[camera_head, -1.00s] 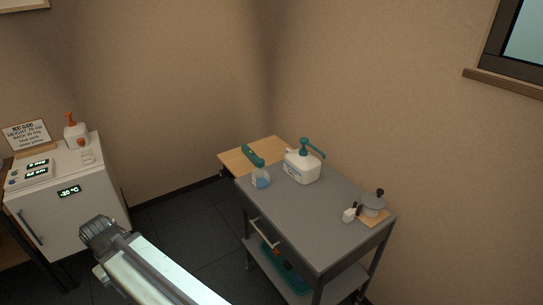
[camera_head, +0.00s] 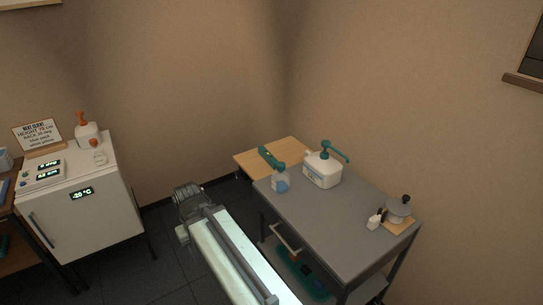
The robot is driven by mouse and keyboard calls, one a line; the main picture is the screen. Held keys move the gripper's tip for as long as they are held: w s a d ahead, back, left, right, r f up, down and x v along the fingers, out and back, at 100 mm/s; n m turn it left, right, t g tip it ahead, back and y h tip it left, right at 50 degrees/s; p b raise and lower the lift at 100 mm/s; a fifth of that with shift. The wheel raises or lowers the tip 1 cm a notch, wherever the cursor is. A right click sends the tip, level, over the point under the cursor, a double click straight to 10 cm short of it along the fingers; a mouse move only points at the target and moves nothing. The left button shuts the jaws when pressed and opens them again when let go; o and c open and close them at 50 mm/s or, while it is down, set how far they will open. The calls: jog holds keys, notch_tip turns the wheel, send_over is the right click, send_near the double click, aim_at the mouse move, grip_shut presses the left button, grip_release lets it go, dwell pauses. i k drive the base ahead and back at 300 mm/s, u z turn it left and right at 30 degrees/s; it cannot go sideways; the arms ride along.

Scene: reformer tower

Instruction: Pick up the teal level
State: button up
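A long teal piece (camera_head: 268,156), which looks like the level, is at the left end of the grey cart, by the light wooden board (camera_head: 262,165). A clear bottle with blue liquid (camera_head: 281,183) stands just in front of it and may hide part of it. My gripper (camera_head: 185,196) is at the far end of my pale arm, over the dark floor left of the cart and well apart from the teal piece. Its fingers are too small and dark to tell open from shut. I see nothing held in it.
A white jug with a teal pump (camera_head: 322,168) stands on the grey cart (camera_head: 335,218). A small white bottle (camera_head: 374,220) and a grey pot (camera_head: 398,208) are at its right. A teal tray (camera_head: 305,275) is below. A white fridge (camera_head: 95,205) stands left.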

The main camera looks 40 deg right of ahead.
aim_at(263, 152)
jog(key=i, duration=0.9)
jog(key=u, duration=0.05)
